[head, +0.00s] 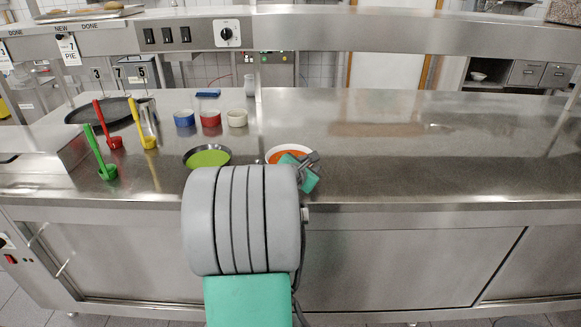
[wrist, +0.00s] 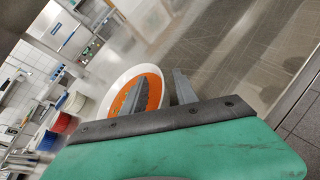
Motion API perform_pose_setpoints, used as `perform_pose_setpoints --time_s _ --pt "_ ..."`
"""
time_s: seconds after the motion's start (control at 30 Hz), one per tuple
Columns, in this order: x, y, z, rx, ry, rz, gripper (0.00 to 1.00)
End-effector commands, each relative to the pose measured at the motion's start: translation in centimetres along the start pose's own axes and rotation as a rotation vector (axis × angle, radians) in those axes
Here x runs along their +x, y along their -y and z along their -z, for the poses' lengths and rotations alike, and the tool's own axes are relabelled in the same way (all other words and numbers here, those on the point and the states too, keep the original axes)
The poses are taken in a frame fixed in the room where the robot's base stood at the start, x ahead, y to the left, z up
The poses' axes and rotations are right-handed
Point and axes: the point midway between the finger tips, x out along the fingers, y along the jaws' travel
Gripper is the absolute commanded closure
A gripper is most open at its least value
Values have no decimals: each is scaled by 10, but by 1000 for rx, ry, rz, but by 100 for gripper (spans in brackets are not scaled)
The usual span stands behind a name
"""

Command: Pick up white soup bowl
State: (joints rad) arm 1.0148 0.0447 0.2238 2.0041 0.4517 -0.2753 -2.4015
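The white soup bowl with orange soup (head: 283,150) stands on the steel counter, right of the green soup bowl. In the wrist view the bowl (wrist: 154,84) lies just beyond my gripper. My gripper (head: 303,160) is at the bowl's near right side. In the wrist view my gripper (wrist: 160,78) is open, with a clear gap between its two grey fingers. One finger shows over the orange soup and the other outside the rim. Whether either finger touches the bowl I cannot tell. My gripper and arm hide the bowl's near side in the head view.
A bowl of green soup (head: 208,157) stands to the left. Blue (head: 184,118), red (head: 211,119) and cream (head: 237,118) containers stand behind. Green (head: 107,172), red (head: 115,142) and yellow (head: 149,142) ladles stand farther left. The counter (head: 430,150) is clear at right.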

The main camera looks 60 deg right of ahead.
Motion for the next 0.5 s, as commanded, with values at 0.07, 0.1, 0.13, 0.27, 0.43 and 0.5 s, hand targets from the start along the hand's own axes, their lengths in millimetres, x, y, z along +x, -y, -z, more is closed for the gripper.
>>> perform_pose_setpoints --time_s 0.07,0.1,0.13,0.27,0.43,0.5 --pt "8 0 0 1 -1 -1 65" --pt "10 -1 0 1 0 -2 65" --pt "10 -1 0 2 0 -3 65" --pt "9 -1 0 2 0 -3 65" --pt "9 -1 0 2 -1 -3 77" --pt "9 -1 0 2 -1 -3 83"
